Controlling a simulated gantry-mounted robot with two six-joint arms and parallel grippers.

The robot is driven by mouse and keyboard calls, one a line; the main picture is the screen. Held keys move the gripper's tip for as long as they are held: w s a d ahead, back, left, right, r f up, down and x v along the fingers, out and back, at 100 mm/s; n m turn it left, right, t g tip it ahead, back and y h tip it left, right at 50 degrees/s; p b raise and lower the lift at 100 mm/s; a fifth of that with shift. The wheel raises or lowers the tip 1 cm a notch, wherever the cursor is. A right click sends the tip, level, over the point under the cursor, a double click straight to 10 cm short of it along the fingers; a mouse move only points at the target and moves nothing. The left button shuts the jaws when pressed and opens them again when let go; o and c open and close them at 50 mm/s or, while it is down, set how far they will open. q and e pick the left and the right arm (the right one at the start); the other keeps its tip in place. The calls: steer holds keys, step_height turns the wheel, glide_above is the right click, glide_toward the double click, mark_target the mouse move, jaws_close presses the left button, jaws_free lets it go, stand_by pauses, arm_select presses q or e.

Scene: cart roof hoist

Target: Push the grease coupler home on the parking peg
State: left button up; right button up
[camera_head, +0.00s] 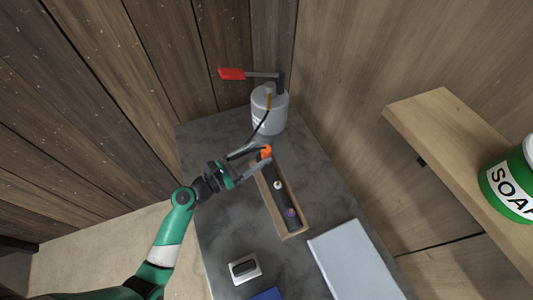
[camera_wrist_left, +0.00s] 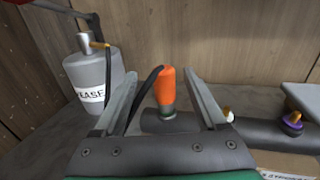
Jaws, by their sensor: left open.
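The orange grease coupler (camera_head: 266,150) stands roughly upright at the far end of a dark bar, and a black hose runs from it towards the grease can (camera_head: 268,112). In the left wrist view the coupler (camera_wrist_left: 166,86) is between my open left gripper's fingers (camera_wrist_left: 163,88), with gaps on both sides. In the head view my left gripper (camera_head: 257,158) reaches the coupler from the left. The parking peg is not clearly visible; the coupler's base meets the dark bar (camera_wrist_left: 155,122), and I cannot tell how deeply it is seated. My right gripper is not in view.
The bar lies in a wooden tray (camera_head: 295,235) with a white fitting (camera_head: 278,185) and a purple one (camera_head: 291,213). A pale panel (camera_head: 355,262) and a small metal-framed box (camera_head: 244,268) lie nearer. A soap tub (camera_head: 510,188) stands on the right shelf.

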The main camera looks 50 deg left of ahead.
mark_target(270, 147)
arm_select(q)
steer(key=shift+w+d, duration=0.15)
steer(key=shift+w, duration=0.6)
steer(key=w, duration=0.1)
steer(key=w+b, duration=0.1)
steer(key=w, duration=0.1)
steer(key=w+d+b, duration=0.1)
steer(key=w, duration=0.1)
steer(key=shift+w+f, duration=0.1)
steer(key=shift+f, duration=0.05)
jaws_close()
